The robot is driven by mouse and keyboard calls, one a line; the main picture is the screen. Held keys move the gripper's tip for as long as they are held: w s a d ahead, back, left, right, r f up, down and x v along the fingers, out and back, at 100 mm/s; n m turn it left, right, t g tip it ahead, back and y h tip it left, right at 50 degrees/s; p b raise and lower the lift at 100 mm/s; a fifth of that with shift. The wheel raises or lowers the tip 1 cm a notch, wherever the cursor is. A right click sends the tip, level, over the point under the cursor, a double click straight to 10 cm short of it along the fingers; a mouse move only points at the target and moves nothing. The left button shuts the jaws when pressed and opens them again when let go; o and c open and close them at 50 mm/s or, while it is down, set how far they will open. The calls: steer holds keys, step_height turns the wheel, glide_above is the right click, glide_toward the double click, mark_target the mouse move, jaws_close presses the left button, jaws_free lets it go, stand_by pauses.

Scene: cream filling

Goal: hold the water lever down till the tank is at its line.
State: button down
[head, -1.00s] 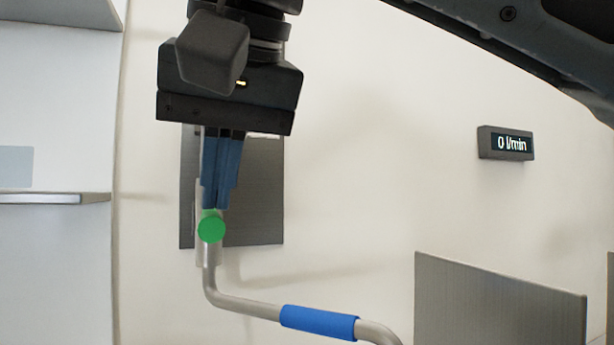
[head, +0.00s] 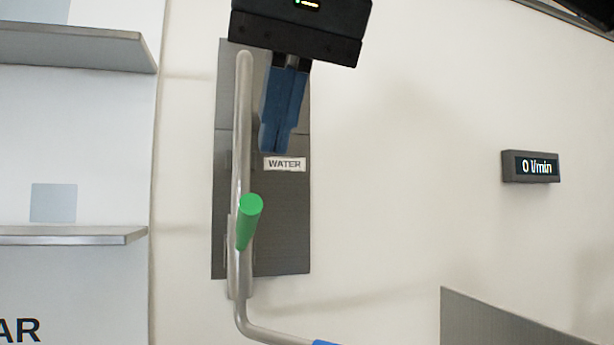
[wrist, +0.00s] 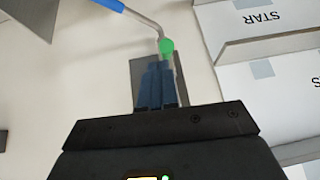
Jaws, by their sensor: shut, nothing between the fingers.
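The water lever is a green handle (head: 248,222) standing out from a bent metal pipe (head: 242,130) on a dark grey wall plate (head: 285,225) labelled WATER. The green handle also shows in the wrist view (wrist: 166,47), just beyond my fingertips. My gripper (head: 277,148) is shut and empty, pointing down in front of the plate. In the head view its tips are above and right of the green handle, apart from it. A small display (head: 530,167) on the wall reads 0 l/min. The tank's line cannot be made out.
A blue sleeve (head: 325,342) on the pipe is cut by the bottom edge. Wall shelves (head: 75,236) stand at the left. A grey panel (head: 515,325) rises at the lower right. The wall between plate and display is clear.

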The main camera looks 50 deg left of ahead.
steer(key=shift+v, duration=1.6)
steer(key=shift+a+r, duration=0.1)
steer(key=shift+w, duration=0.2)
stand_by(0.4)
